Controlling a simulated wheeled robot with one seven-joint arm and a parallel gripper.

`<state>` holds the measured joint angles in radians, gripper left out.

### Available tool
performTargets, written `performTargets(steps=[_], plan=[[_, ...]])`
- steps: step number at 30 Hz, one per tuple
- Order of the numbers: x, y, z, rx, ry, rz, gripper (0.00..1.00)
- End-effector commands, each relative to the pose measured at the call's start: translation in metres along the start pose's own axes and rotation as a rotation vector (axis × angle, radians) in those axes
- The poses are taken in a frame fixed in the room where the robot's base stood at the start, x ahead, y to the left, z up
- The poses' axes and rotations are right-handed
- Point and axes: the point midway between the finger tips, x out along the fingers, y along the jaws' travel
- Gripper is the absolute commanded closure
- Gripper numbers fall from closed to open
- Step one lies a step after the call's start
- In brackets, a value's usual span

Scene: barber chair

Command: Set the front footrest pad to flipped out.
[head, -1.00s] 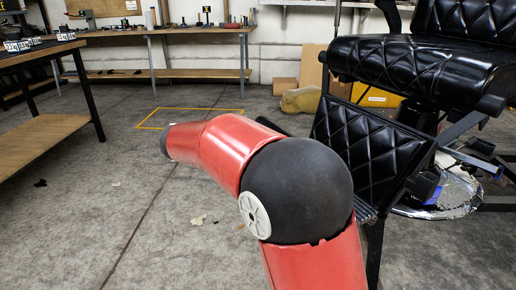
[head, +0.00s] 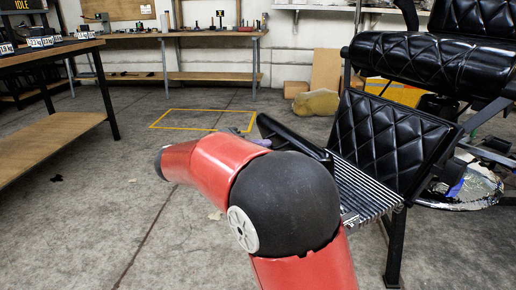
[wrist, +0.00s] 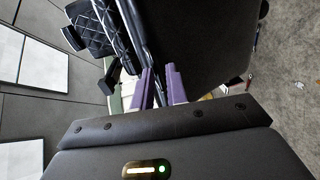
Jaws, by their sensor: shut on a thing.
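The front footrest (head: 370,190) has a ribbed metal plate that stretches out from the foot of the quilted leg panel. A black pad (head: 288,136) lies at its far left edge, tilted, partly hidden by my arm. My gripper shows only as a bit of purple at that pad's left end in the head view. In the wrist view its two purple fingers (wrist: 161,88) are close together at the edge of a dark panel (wrist: 200,45), shut on the pad. The exact contact is hard to see.
The quilted leg panel (head: 385,140) and the seat (head: 430,65) stand at the right. A chair leg (head: 395,250) stands below the plate. A workbench (head: 60,110) is at the left.

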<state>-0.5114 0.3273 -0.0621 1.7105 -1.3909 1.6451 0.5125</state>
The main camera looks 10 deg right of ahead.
Motion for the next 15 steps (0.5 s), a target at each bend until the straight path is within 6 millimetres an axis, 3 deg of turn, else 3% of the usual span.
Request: performTargets(steps=[1,9,10,13,15], plan=[[0.0074,-0.0208,0.0031,-0.031,-0.020,-0.025,1.00],[0.0075,-0.0208,0.0032,-0.032,-0.020,-0.024,1.00],[0.0075,-0.0208,0.0032,-0.032,-0.020,-0.024,0.83],[0.0077,-0.0208,0.0031,-0.033,-0.020,-0.024,0.70],[0.0076,-0.0205,0.0032,-0.033,-0.020,-0.024,0.68]])
